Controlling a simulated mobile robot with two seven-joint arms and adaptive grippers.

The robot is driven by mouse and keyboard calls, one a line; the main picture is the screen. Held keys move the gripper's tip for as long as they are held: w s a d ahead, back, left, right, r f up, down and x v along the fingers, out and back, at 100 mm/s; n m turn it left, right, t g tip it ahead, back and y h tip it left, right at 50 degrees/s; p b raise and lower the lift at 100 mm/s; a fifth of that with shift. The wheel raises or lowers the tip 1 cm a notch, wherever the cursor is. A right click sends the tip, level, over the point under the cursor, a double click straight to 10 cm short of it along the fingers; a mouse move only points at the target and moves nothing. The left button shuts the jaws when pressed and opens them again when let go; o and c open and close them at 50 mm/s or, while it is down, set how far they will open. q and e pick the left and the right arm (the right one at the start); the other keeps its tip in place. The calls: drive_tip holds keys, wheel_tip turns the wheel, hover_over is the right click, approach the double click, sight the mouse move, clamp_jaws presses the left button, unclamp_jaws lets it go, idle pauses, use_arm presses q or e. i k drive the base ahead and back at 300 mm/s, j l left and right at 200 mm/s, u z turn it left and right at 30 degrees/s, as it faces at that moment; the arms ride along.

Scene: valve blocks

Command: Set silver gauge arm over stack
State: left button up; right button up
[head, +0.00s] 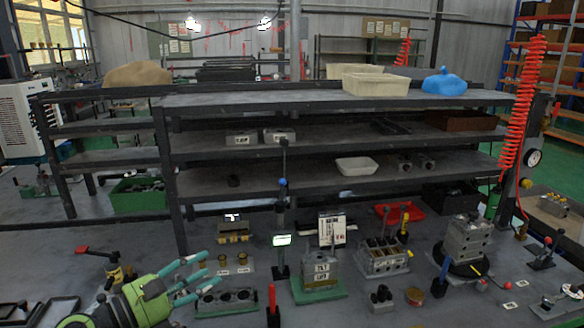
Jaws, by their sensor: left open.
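A gauge stand (281,215) with a dark upright post, a blue knob and a small lit display (281,240) stands near the middle of the bench. I cannot tell which part is the silver arm. To its right, a grey block stack (320,268) sits on a green plate (318,291). A taller stack of grey valve blocks (467,238) stands on a round black base at the right. My left gripper (204,276), with teal fingers on a green arm, is open and empty at the lower left, left of the gauge stand. My right gripper does not show.
A grey block with round holes (228,298) lies by my left fingers. A block with several bores (382,257) stands between the two stacks. A red-handled lever (96,252) is at the left. The shelf rack (330,98) stands behind; a red coiled hose (519,110) hangs at right.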

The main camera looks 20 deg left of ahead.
sight(280, 206)
drive_tip(key=i, duration=1.2)
